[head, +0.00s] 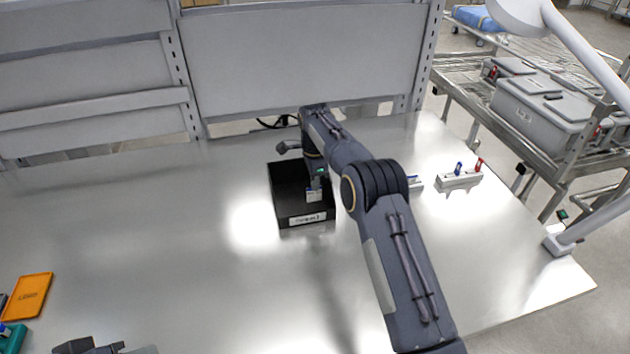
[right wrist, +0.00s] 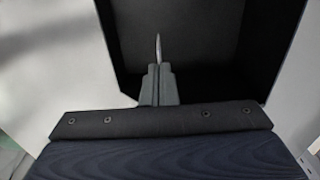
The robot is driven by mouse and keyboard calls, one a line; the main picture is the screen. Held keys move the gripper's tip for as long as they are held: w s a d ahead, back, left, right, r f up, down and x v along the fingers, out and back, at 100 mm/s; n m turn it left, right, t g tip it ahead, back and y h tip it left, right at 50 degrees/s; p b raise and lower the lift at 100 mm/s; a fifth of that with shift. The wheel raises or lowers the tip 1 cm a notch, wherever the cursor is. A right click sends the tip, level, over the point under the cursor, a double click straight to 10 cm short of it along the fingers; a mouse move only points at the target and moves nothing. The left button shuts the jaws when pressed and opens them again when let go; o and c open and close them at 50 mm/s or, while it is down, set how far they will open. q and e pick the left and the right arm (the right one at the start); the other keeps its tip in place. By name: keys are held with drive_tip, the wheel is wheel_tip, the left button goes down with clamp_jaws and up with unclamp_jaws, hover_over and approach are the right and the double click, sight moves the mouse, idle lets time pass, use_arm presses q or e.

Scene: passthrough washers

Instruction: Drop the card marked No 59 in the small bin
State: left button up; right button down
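The small black bin (head: 288,211) stands open-topped on the metal table, with a white label on its front wall. Its dark inside also fills much of the right wrist view (right wrist: 205,50). My right gripper (head: 317,181) is over the bin, fingers pointing down into it. It is shut on a small white and blue card (head: 314,195), seen edge-on in the right wrist view (right wrist: 158,48). The card's marking is too small to read. The card appears apart from the walls. My left gripper (head: 90,347) shows only partly at the bottom edge, and its fingers are unclear.
A white holder (head: 459,180) with a blue and a red tag stands right of my arm. Another small white and blue item (head: 414,182) is partly hidden by my arm. An orange tray (head: 27,297) and a teal item (head: 12,339) lie at left. The table's middle left is clear.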

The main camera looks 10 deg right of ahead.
drive_tip(key=shift+f, duration=0.55)
drive_tip(key=c, duration=1.7)
unclamp_jaws()
drive_tip(key=shift+r, duration=0.1)
wheel_tip(320, 180, up, 9)
drive_tip(key=shift+f, duration=0.2)
drive_tip(key=s+d+r+n+t+y, duration=0.1)
drive_tip(key=s+d+r+n+y, duration=0.15)
drive_tip(key=s+d+r, duration=0.4)
drive_tip(key=s+d+r+n+t+y, duration=0.1)
drive_tip(key=s+d+r+n+t, duration=0.2)
drive_tip(key=s+r, duration=0.65)
drive_tip(key=s+a+f+n, duration=0.2)
drive_tip(key=s+n, duration=0.4)
drive_tip(key=s, duration=1)
drive_tip(key=s+a+f+n, duration=0.1)
drive_tip(key=s+f, duration=0.1)
drive_tip(key=s, duration=0.2)
drive_tip(key=s+a+f+n+t, duration=0.1)
drive_tip(key=s+a+f+n, duration=0.1)
drive_tip(key=s+f, duration=0.1)
drive_tip(key=s+a+f+n, duration=0.1)
drive_tip(key=s+f+n, duration=0.1)
drive_tip(key=s, duration=0.3)
drive_tip(key=shift+s+a+f+t, duration=0.25)
drive_tip(key=shift+s+f+t, duration=0.15)
drive_tip(key=shift+f, duration=0.25)
